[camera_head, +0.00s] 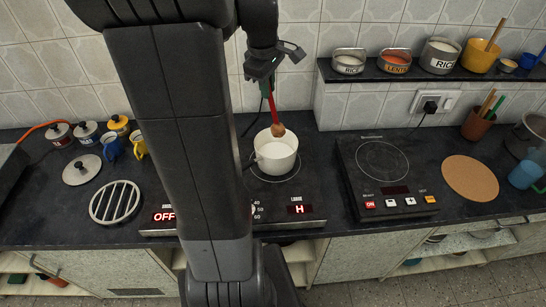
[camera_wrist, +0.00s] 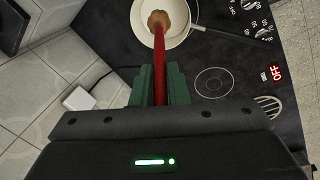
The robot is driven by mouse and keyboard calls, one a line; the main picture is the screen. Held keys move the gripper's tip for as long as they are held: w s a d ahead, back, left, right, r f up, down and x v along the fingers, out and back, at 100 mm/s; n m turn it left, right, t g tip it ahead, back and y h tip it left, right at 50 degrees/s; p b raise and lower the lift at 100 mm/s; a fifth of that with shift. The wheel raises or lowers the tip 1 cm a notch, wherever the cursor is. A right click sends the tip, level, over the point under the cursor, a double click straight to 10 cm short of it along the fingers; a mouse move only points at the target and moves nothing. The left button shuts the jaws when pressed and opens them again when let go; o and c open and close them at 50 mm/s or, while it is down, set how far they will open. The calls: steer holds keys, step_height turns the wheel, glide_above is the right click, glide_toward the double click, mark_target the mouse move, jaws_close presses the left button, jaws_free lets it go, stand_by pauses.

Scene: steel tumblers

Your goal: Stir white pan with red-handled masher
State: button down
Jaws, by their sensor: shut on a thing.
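A white pan (camera_head: 275,160) with a dark handle stands on the right burner of the left cooktop. My gripper (camera_head: 267,84) is above and behind it, shut on the red handle of a masher (camera_head: 272,108). The masher hangs nearly upright, with its brownish head (camera_head: 278,129) lowest, around the height of the pan's back rim. In the wrist view, the green fingers close around the red handle (camera_wrist: 160,60), and the masher head (camera_wrist: 158,19) overlaps the white pan (camera_wrist: 142,27). I cannot tell whether the head is inside the pan. My arm hides part of the left cooktop.
The left cooktop (camera_head: 315,217) shows OFF and H displays. A second cooktop (camera_head: 383,160) at right is empty, beside a cork mat (camera_head: 470,178). A shelf (camera_head: 395,76) with tins is behind at right. Mugs, a lid (camera_head: 82,169) and a round trivet (camera_head: 115,201) are at left.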

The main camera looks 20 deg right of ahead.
stand_by(0.4)
steer(key=shift+r+p, duration=0.3)
steer(key=shift+r, duration=2.15)
